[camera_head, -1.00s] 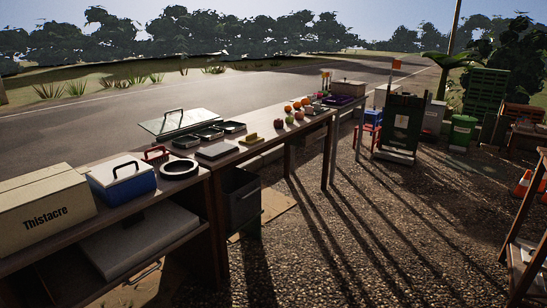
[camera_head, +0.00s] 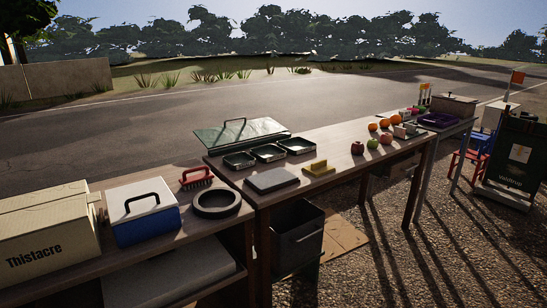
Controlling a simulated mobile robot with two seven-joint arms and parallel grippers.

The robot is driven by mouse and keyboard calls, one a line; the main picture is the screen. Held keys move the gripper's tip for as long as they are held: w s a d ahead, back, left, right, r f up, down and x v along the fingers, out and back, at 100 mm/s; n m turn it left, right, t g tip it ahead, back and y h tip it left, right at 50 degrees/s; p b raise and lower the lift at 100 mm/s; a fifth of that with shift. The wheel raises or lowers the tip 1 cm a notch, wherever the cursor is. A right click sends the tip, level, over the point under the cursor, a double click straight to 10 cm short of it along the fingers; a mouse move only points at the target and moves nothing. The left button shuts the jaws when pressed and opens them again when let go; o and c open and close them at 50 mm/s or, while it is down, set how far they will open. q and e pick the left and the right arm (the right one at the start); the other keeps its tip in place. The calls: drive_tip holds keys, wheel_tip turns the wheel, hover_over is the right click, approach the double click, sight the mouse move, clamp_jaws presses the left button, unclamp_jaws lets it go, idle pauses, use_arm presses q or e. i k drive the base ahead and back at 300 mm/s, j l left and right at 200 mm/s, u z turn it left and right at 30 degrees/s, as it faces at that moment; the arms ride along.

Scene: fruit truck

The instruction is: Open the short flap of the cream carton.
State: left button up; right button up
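The cream carton (camera_head: 48,246) stands at the left end of the wooden table, cut off by the picture's left edge. Its front carries the word "Thistacre". Its top looks closed, with the flaps lying flat; I cannot make out the short flap separately. Neither of my grippers is in view.
A blue cooler with a white lid (camera_head: 144,211) stands close to the carton's right. Beyond it are a red brush (camera_head: 196,178), a black ring (camera_head: 216,202), a grey slab (camera_head: 271,181) and a yellow block (camera_head: 319,168). A black bin (camera_head: 298,239) stands below the table.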

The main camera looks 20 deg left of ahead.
sight(32, 199)
drive_tip(key=i+u, duration=0.3)
drive_tip(key=i, duration=0.3)
drive_tip(key=i+l+u, duration=0.3)
drive_tip(key=i, duration=0.25)
drive_tip(key=j+u, duration=0.1)
drive_tip(key=u, duration=1.4)
